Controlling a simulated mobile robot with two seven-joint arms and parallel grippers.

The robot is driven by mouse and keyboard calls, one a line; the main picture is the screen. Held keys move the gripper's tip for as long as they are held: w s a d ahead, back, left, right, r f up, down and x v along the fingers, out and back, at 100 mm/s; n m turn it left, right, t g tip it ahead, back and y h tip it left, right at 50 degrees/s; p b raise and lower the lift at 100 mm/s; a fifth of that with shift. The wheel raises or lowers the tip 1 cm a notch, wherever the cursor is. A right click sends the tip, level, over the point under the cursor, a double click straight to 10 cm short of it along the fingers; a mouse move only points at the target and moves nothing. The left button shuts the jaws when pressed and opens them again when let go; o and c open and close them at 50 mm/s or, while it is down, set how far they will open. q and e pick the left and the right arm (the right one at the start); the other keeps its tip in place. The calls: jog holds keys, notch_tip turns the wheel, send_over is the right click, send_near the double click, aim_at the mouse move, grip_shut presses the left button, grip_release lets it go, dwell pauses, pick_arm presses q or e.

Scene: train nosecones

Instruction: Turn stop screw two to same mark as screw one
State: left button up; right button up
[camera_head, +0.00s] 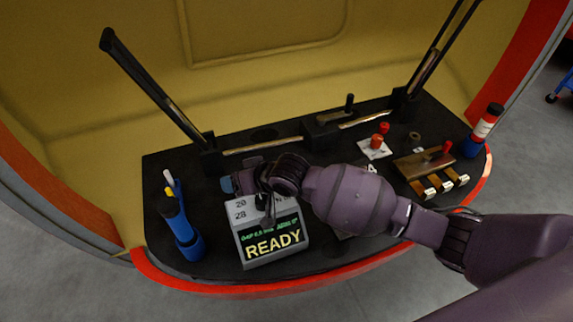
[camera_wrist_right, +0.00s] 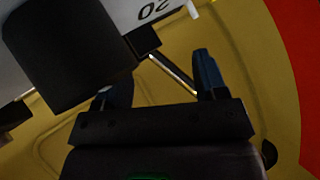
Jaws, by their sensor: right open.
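My right gripper (camera_head: 246,186) is over the back of the grey box (camera_head: 272,240) whose screen reads READY. In the right wrist view its two fingers (camera_wrist_right: 158,86) are apart, with no object visible between them. The box's top carries the numbers 20 and 28, and a dark knob (camera_head: 262,202) sits beside them, partly behind the gripper. A large black block (camera_wrist_right: 68,55) is close to the fingers in the wrist view, beside an upside-down 20. I cannot make out stop screw one, stop screw two or their marks. My left gripper is out of view.
A white card (camera_head: 374,149) with red knobs stands right of centre. A brown plate with brass tabs (camera_head: 424,168) is farther right.

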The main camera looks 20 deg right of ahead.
jog(key=w+d+m+g+h, duration=0.2)
jog(key=w+d+m, duration=0.1)
jog(key=d+m, duration=0.2)
jog(key=w+d+m+g+h+b, duration=0.1)
jog(key=w+d+m+g+h, duration=0.2)
jog(key=d+m, duration=0.2)
jog(key=w+d+m+g+h, duration=0.2)
jog(key=w+d+m, duration=0.1)
jog(key=d+m, duration=0.2)
jog(key=shift+d+r+g+h+b, duration=0.15)
jog(key=shift+r+g+h+b, duration=0.15)
jog(key=shift+g+b, duration=0.1)
notch_tip(320, 180, down, 10)
jog(key=b, duration=0.2)
jog(key=shift+r+b, duration=0.2)
jog(key=shift+b, duration=0.2)
jog(key=shift+f, duration=0.25)
pick_arm(q)
notch_tip(320, 180, down, 4)
jog(key=shift+r, duration=0.15)
pick_arm(e)
jog(key=shift+f, duration=0.1)
jog(key=shift+c, duration=0.5)
